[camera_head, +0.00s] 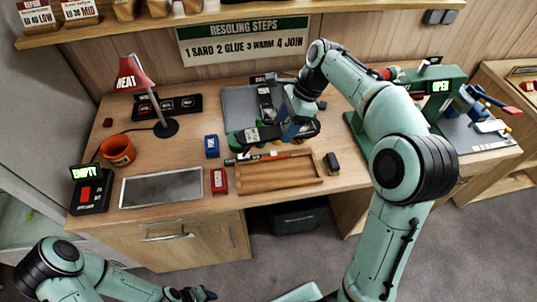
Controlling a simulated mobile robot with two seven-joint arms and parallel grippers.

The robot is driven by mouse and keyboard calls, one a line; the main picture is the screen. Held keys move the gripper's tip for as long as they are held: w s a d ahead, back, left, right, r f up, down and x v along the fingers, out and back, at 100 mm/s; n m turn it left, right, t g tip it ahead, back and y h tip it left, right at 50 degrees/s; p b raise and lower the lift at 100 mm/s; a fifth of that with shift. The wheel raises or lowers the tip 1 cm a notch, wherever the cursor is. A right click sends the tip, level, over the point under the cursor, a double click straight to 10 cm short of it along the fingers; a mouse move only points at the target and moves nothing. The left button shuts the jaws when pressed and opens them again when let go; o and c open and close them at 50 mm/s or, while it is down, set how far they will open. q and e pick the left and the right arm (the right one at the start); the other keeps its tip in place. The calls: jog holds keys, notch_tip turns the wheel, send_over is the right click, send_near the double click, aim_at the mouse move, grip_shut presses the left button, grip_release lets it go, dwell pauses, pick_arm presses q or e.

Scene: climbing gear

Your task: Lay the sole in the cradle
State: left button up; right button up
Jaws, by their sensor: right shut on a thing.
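My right gripper (289,131) reaches down over the middle of the bench and is shut on a long dark piece with a greenish edge, which looks like the sole (256,134). The sole lies roughly level, between the grey tray behind and the wooden tray in front. I cannot tell whether it touches anything below. The cradle is not clear to me; the shallow wooden tray (277,194) in front may be it. My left gripper (195,294) hangs low at the bottom edge, away from the bench, and its jaws are unclear.
A grey tray (233,101) lies behind the sole. A red heat lamp (134,76), orange mug (118,151), metal plate (162,188), and blue (212,146) and red (219,181) blocks stand left. A green press (412,82) showing OPEN stands right, partly behind my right arm.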

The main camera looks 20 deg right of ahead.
jog(key=shift+w+d, duration=0.1)
jog(key=shift+w, duration=0.05)
jog(key=b, duration=0.2)
send_over(278, 172)
jog(key=s+d, duration=0.1)
jog(key=d, duration=0.1)
notch_tip(278, 172, down, 8)
jog(key=shift+m, duration=0.3)
jog(key=f, duration=0.4)
jog(key=shift+w+a+f, duration=0.2)
jog(key=shift+a+f, duration=0.05)
jog(key=shift+f, duration=0.1)
pick_arm(q)
jog(key=shift+s+f+b, duration=0.45)
jog(key=shift+s+f, duration=1.5)
jog(key=shift+s, duration=0.05)
pick_arm(e)
jog(key=shift+w+f, duration=0.1)
jog(key=shift+f, duration=3.15)
jog(key=shift+f, duration=0.1)
jog(key=o, duration=0.9)
